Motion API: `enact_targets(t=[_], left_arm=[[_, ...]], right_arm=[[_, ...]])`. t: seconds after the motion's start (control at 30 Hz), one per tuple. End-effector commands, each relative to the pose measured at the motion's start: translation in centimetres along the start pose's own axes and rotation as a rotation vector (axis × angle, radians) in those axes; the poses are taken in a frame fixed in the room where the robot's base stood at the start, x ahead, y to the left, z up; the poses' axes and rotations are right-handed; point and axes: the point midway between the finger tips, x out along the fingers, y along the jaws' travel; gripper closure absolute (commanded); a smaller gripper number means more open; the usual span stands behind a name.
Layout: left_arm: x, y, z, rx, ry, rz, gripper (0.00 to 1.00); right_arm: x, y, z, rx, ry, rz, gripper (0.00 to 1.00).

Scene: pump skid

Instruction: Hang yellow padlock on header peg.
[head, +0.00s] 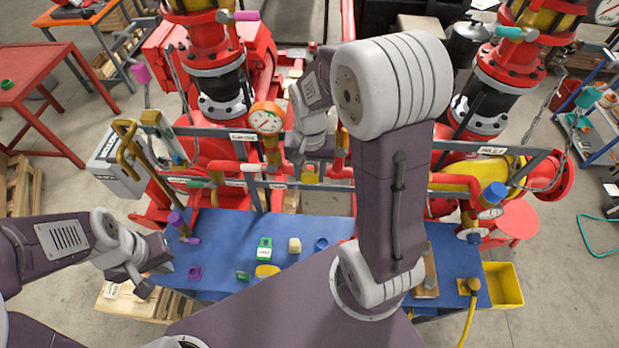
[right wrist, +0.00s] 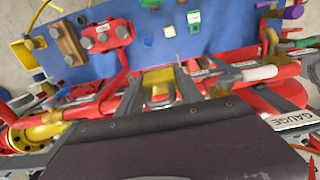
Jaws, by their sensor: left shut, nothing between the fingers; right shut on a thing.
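My right gripper (head: 310,165) is in front of the grey header frame (head: 265,183) near the middle of the head view, partly hidden by its own wrist. It is shut on the yellow padlock (head: 311,173), of which only a small yellow part shows. In the right wrist view the padlock (right wrist: 158,84) sits between the fingers. I cannot pick out the header peg; the arm and gripper cover part of the header.
Red pipes and a pressure gauge (head: 267,118) crowd the header. A yellow bin (head: 503,284) is at right.

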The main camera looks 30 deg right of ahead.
Motion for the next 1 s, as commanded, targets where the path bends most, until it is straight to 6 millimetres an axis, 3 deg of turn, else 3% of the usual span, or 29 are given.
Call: enact_targets(t=[0.5, 1.0], left_arm=[[0.0, 0.0, 0.0, 0.000, 0.000, 0.000, 1.00], [0.0, 0.0, 0.0, 0.000, 0.000, 0.000, 1.00]], right_arm=[[0.8, 0.0, -3.4, 0.001, 0.001, 0.000, 1.00], [1.1, 0.0, -3.9, 0.000, 0.001, 0.000, 1.00]])
